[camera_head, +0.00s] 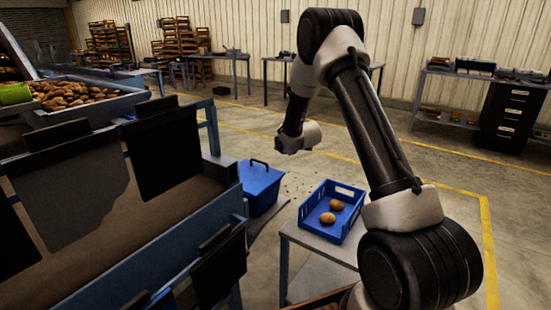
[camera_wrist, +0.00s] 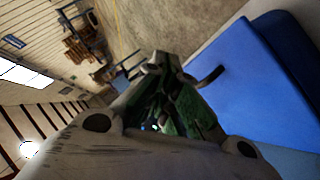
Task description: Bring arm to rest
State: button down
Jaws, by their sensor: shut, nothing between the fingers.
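My arm rises from the lower right of the head view, bends at the top and hangs down to the wrist. In the head view the wrist end is left of and above the blue crate, and the fingers do not show clearly. In the wrist view my gripper (camera_wrist: 165,68) is seen from behind, shut and empty. It appears apart from everything around it.
A blue crate (camera_head: 353,233) with two potatoes (camera_head: 332,211) stands on a small table (camera_head: 300,237). A blue lidded box (camera_head: 262,186), also in the wrist view (camera_wrist: 245,80), stands beside the grader (camera_head: 180,246). Potatoes (camera_head: 70,94) lie on its upper left. Open floor (camera_head: 235,125) lies behind.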

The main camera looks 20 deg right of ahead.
notch_tip(320, 180, up, 3)
jog(key=s+d, duration=0.2)
jog(key=s, duration=0.1)
jog(key=s+d+f+m+g+h, duration=0.1)
jog(key=s+f+m+g, duration=0.2)
jog(key=s, duration=0.4)
jog(key=s+d+f+m+g+h, duration=0.1)
jog(key=s+d+f+m+g, duration=0.2)
jog(key=s, duration=0.5)
jog(key=s+a+r+m, duration=0.1)
jog(key=s+a+r, duration=0.1)
jog(key=s+r, duration=0.6)
jog(key=s+a+r+m, duration=0.2)
jog(key=s+r, duration=0.7)
jog(key=s, duration=0.7)
jog(key=s+a+r+m+g+y, duration=0.1)
jog(key=s+a+r, duration=0.1)
jog(key=s+r, duration=0.6)
jog(key=shift+s+a+r, duration=0.3)
jog(key=shift+s+r, duration=0.1)
jog(key=shift+s, duration=1.55)
